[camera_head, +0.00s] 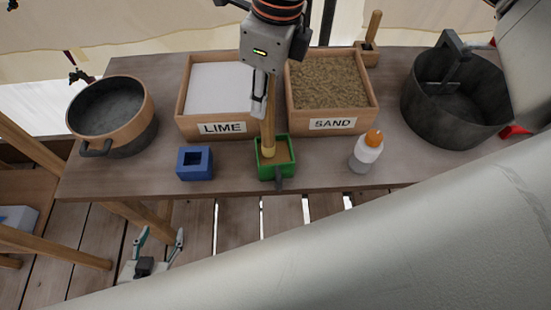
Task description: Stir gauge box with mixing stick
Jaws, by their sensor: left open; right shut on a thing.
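The green gauge box (264,173) stands near the front edge of the table, with a dark handle at its front and brownish contents. The wooden mixing stick (269,135) stands nearly upright, its lower end at the gauge box's opening. Whether it touches the contents cannot be told. My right gripper (262,98) points down above the box, between the lime and sand boxes, and is shut on the stick's upper part. My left gripper (160,238) shows at the lower left, below the table's front edge, with its fingers spread and empty, away from the gauge box.
On the table (225,186) are a lime box (183,127), a sand box (370,117), a blue hollow block (195,172), a bottle with an orange cap (367,150), a copper-coloured pot (143,135) and a dark bucket (430,125). The front strip between block and bottle holds only the gauge box.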

